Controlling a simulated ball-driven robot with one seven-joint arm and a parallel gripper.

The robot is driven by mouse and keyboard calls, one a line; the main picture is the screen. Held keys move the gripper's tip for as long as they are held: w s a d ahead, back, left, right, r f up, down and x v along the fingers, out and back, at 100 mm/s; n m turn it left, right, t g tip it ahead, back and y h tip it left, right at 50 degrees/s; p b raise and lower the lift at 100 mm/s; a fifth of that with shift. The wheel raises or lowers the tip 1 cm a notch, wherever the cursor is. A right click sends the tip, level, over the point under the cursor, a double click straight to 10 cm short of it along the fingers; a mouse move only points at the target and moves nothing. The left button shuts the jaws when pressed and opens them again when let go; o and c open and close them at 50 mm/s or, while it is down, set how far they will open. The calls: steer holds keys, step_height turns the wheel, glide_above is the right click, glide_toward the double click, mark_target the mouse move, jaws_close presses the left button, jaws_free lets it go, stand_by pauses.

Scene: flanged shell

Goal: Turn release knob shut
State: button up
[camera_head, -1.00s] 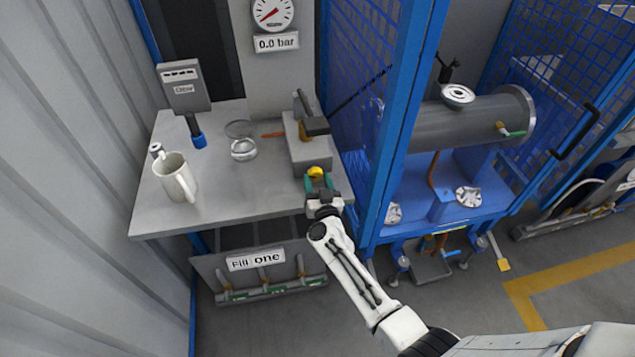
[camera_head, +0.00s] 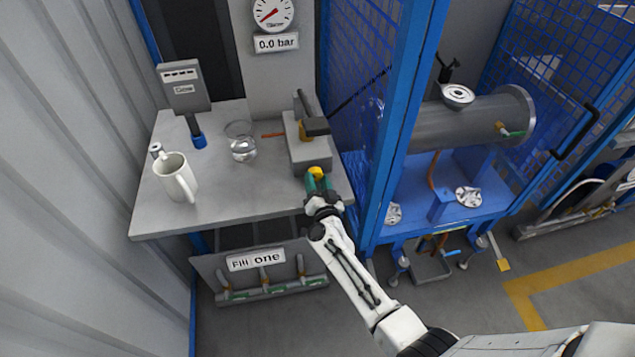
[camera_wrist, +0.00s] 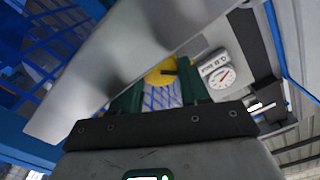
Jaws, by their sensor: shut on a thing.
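The release knob (camera_head: 316,172) is a small yellow knob on the front of the grey pump block (camera_head: 308,152) at the right end of the bench. My gripper (camera_head: 318,182) is at the knob from the front, its green fingers shut on it. In the wrist view the yellow knob (camera_wrist: 160,76) shows between the two green fingers of my gripper (camera_wrist: 160,92), with a dark mark on its face. The fingers hide part of the knob, so its exact angle is hard to tell.
The grey bench (camera_head: 235,197) carries a white mug (camera_head: 175,178), a clear glass (camera_head: 241,146) and a grey display box (camera_head: 185,90). A gauge (camera_head: 272,12) above has a 0.0 bar label. A blue mesh cage post (camera_head: 392,130) stands close right of my gripper.

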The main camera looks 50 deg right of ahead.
steer(key=o, duration=1.1)
steer(key=shift+c, duration=0.2)
